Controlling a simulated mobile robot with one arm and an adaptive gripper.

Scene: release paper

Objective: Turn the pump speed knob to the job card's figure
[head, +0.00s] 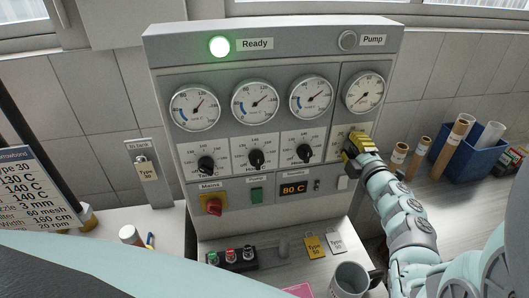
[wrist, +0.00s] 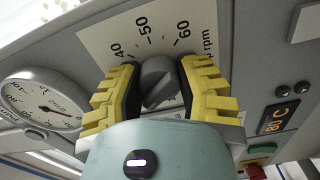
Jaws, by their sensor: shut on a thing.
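The pump speed knob (wrist: 157,80) is dark grey and sits on a white dial plate (wrist: 95,42) marked 40, 50, 60 rpm. My gripper (wrist: 158,88) has its yellow fingers closed on both sides of the knob. I cannot tell exactly which figure the knob points to. In the head view my gripper (head: 357,146) covers the knob at the panel's right, below the fourth gauge (head: 363,92).
Three black knobs (head: 256,158) with gauges above are left of my gripper. The Ready lamp (head: 219,46) glows green; the Pump lamp (head: 348,40) looks unlit. A display (head: 293,189) reads 80 C. A red Mains switch (head: 214,205), a mug (head: 349,281) and a blue bin (head: 470,153) are nearby.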

